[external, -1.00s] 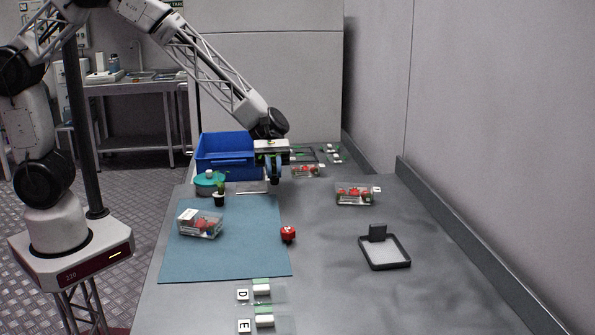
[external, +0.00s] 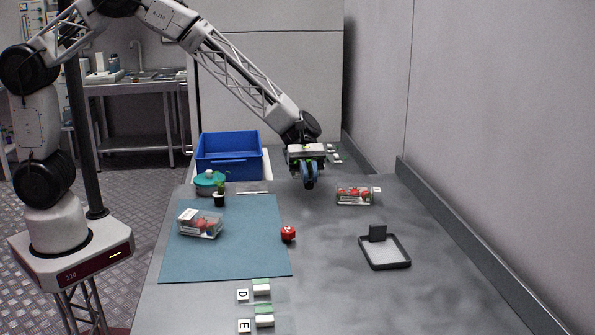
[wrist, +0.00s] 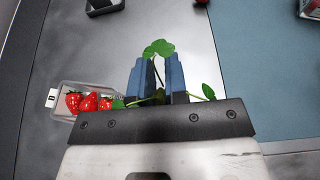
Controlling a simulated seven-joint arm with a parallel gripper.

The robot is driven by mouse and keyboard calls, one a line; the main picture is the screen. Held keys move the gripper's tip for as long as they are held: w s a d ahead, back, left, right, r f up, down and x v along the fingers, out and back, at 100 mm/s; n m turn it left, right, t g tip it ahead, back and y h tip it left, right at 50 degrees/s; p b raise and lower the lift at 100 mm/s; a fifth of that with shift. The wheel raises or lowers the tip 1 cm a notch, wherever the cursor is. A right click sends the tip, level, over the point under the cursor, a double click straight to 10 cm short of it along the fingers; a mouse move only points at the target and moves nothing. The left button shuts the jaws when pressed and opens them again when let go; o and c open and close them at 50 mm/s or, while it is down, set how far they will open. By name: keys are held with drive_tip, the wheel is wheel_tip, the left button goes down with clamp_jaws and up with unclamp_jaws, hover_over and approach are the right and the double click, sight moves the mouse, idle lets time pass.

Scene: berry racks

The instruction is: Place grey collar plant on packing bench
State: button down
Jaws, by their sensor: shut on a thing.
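My gripper (external: 310,180) hangs above the grey bench (external: 335,235), right of the blue mat and left of a strawberry punnet. In the wrist view my gripper (wrist: 158,75) has its two blue fingers shut on a plant. The plant's green leaf (wrist: 158,47) sticks out beyond the fingertips, and more leaves show at both sides by the finger bases. The plant's collar is hidden, so I cannot tell its colour. Another small plant in a dark pot (external: 219,195) stands at the mat's far edge.
A strawberry punnet (external: 354,196) sits just right of my gripper, also in the wrist view (wrist: 90,100). A blue crate (external: 229,155) stands behind; a black-rimmed tray (external: 385,252) is right. Bench middle is clear.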

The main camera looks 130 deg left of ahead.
sight(309, 184)
drive_tip(key=shift+f, duration=1.8)
drive_tip(key=c, duration=1.1)
unclamp_jaws()
drive_tip(key=shift+f, duration=0.1)
drive_tip(key=shift+c, duration=0.2)
drive_tip(key=shift+r, duration=0.2)
drive_tip(key=v, duration=1.2)
